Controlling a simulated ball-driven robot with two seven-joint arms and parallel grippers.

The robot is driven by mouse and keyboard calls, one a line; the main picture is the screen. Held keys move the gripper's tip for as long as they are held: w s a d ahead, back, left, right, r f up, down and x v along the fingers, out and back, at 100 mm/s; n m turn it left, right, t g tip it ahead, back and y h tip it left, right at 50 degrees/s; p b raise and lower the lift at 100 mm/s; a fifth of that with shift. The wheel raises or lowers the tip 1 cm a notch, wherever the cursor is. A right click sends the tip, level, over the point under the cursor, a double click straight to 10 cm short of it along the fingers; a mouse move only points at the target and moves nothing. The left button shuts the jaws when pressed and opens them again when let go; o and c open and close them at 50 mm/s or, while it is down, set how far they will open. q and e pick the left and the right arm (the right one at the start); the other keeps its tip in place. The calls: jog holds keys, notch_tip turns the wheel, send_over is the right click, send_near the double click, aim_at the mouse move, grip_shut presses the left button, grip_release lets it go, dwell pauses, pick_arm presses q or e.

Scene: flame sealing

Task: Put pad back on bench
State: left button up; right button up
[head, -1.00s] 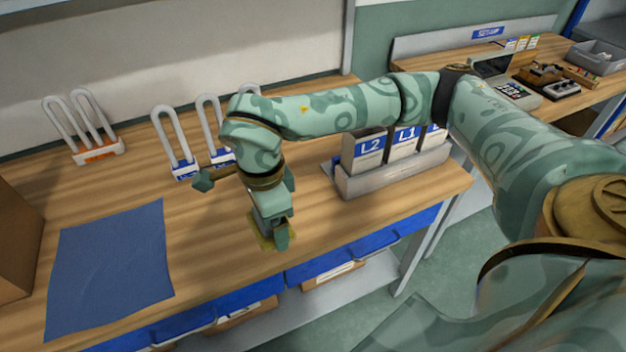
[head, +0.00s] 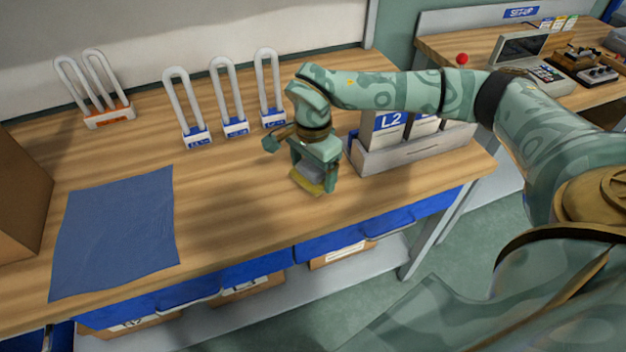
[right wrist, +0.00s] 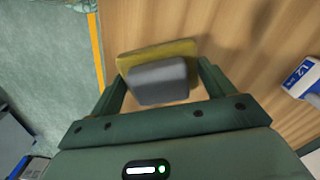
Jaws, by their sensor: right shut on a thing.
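The pad (head: 308,184) is a yellow slab with a grey block on top. My right gripper (head: 316,172) is shut on the grey block and holds the pad flat, over the wooden bench (head: 225,185) near its front edge. In the right wrist view the yellow slab (right wrist: 150,52) shows beyond the grey block (right wrist: 160,80), which sits between the fingers. I cannot tell whether the pad touches the bench. My left gripper is not in view.
A grey holder (head: 415,152) with labelled packs stands just right of the gripper. Several white looped tubes in blue-labelled stands (head: 236,128) are behind it. A blue mat (head: 118,235) lies left; the wood between mat and gripper is clear.

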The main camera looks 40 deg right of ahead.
jog(key=shift+w+d+f, duration=0.15)
jog(key=shift+d+f, duration=0.05)
jog(key=shift+f, duration=0.05)
jog(key=f, duration=0.1)
jog(key=f+b, duration=0.1)
jog(key=f, duration=0.2)
jog(key=shift+w+d+b, duration=0.2)
jog(key=shift+d+b, duration=0.05)
jog(key=shift+b, duration=0.05)
jog(key=shift+r, duration=0.2)
jog(key=o, duration=0.9)
jog(key=shift+f, duration=0.2)
notch_tip(320, 180, up, 12)
jog(key=p, duration=0.3)
jog(key=shift+r+p, duration=0.25)
jog(key=shift+p, duration=0.05)
